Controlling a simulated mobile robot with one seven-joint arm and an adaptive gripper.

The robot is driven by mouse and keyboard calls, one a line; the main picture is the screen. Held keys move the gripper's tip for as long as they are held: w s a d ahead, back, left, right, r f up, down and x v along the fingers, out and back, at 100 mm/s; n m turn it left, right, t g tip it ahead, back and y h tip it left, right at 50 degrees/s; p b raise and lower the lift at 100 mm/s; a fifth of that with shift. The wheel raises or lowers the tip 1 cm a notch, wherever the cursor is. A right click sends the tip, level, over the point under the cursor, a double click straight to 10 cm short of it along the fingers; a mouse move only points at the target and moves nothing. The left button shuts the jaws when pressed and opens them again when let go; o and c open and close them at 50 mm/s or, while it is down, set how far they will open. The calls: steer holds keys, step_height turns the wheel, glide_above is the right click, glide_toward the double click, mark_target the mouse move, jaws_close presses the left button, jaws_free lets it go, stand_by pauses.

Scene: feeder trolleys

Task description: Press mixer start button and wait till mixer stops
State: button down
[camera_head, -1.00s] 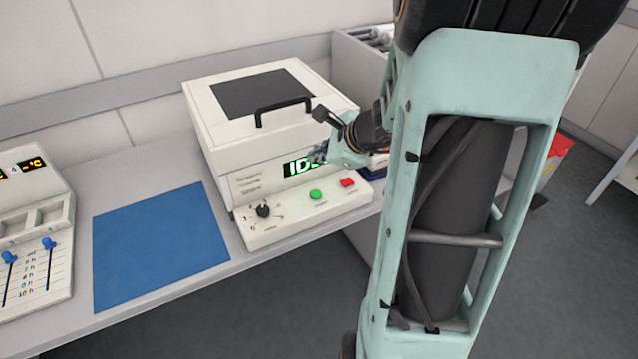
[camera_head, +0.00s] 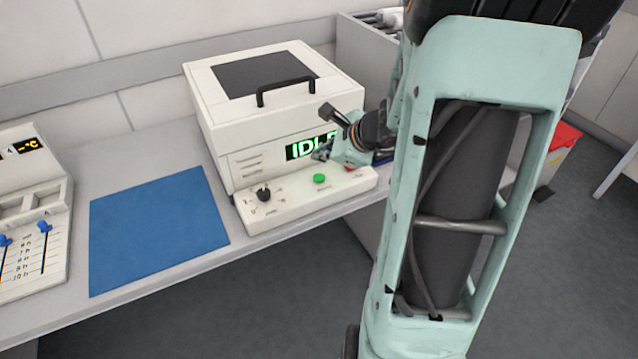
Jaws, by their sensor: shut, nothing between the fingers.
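The mixer (camera_head: 222,120) is a white box with a closed lid, a dark window and a black handle (camera_head: 285,90). Its green display (camera_head: 302,149) reads what looks like IDLE, with the last letters partly covered by my gripper. A green button (camera_head: 319,178) stands on the front panel, right of a black knob (camera_head: 263,194).
A blue mat (camera_head: 158,228) lies on the bench left of the mixer. A white device with blue sliders (camera_head: 44,227) stands at the far left. A grey rack (camera_head: 362,55) is behind on the right, and a red-lidded bin (camera_head: 563,136) stands on the floor.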

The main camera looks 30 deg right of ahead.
mark_target(320, 178)
steer(key=shift+f+b, duration=1.5)
steer(key=shift+f, duration=0.5)
steer(key=shift+f+b, duration=0.45)
steer(key=shift+b, duration=0.15)
